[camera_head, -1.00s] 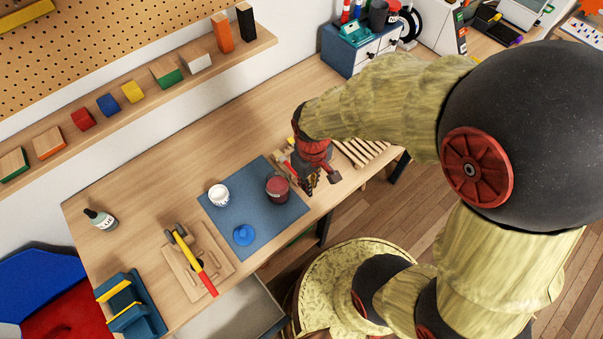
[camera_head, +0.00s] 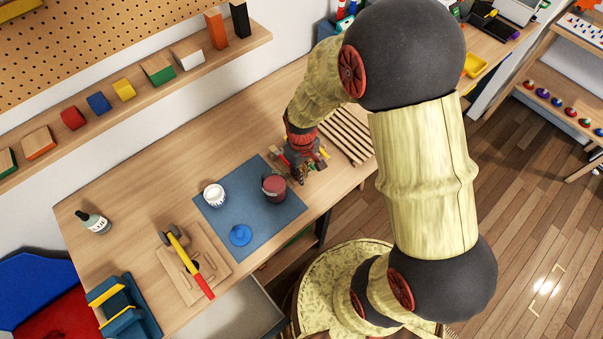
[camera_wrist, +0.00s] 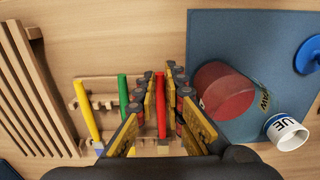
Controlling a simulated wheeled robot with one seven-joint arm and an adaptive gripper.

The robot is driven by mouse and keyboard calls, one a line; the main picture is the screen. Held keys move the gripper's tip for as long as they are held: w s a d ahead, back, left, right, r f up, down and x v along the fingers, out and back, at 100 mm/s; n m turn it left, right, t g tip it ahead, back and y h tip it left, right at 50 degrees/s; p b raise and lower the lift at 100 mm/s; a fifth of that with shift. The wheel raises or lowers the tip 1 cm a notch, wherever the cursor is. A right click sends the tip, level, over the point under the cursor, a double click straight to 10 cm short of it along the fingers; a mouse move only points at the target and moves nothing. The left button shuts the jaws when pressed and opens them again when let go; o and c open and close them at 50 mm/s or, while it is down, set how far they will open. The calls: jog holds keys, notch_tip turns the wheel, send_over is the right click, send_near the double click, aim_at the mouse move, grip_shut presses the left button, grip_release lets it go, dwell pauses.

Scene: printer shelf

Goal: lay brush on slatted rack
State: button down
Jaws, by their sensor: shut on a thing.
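The slatted rack (camera_head: 345,134) of pale wooden bars lies on the table right of my gripper; the wrist view shows it at the left (camera_wrist: 35,85). My gripper (camera_wrist: 160,108) points down at a wooden brush holder (camera_wrist: 98,90) and is shut on a brush with a red handle (camera_wrist: 161,88). A yellow-handled brush (camera_wrist: 86,112) and a green-handled one (camera_wrist: 124,95) stand beside it in the holder. In the head view my gripper (camera_head: 302,172) covers most of the holder.
A blue mat (camera_head: 250,208) with a dark red can (camera_head: 274,188), a white cup (camera_head: 214,195) and a blue lid (camera_head: 240,235) lies close to my gripper. A hammer (camera_head: 187,262) rests on a wooden board further left. Bare table lies behind the mat.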

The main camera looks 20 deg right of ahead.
jog(key=c, duration=1.9)
grip_release()
jog(key=shift+f+b, duration=0.1)
jog(key=shift+b, duration=0.2)
